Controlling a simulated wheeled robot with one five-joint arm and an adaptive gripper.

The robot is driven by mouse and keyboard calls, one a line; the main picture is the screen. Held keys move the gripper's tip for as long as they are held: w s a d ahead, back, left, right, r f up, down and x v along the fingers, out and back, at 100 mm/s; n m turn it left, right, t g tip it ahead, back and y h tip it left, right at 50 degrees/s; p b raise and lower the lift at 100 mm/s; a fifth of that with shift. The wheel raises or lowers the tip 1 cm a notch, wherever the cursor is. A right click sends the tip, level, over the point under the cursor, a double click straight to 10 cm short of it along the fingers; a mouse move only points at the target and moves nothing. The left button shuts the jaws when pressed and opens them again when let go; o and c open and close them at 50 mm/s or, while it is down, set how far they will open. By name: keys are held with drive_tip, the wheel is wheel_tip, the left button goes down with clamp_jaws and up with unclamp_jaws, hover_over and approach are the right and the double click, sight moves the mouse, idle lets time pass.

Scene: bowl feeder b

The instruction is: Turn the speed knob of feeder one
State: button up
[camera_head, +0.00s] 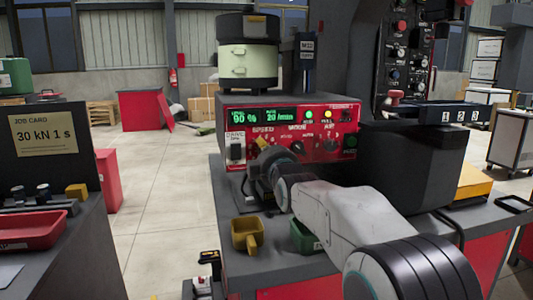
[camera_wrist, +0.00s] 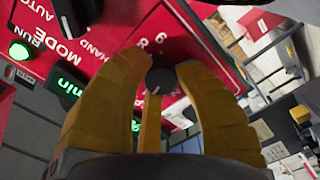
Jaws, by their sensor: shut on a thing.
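The red panel of the feeder (camera_head: 226,152) shows in the head view, with green displays (camera_head: 262,117) and the printed words SPEED and MODE. My gripper (camera_head: 264,148) reaches the panel below the word SPEED, and my wrist hides part of that area. In the wrist view the dark round speed knob (camera_wrist: 159,80) with a pale pointer line sits between the yellow fingertips of my gripper (camera_wrist: 160,70). The fingers are shut on the knob, one on each side. A printed scale with a 6 shows beside it.
A pale green bowl unit (camera_head: 248,66) stands on top of the feeder. A yellow scoop (camera_head: 246,235) and a green bin (camera_head: 303,238) lie on the bench below. A lit green button (camera_wrist: 20,50) is near MODE.

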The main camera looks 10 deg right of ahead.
drive_tip(key=shift+f, duration=0.15)
clamp_jaws()
drive_tip(key=shift+f+b, duration=0.15)
drive_tip(key=shift+b, duration=0.3)
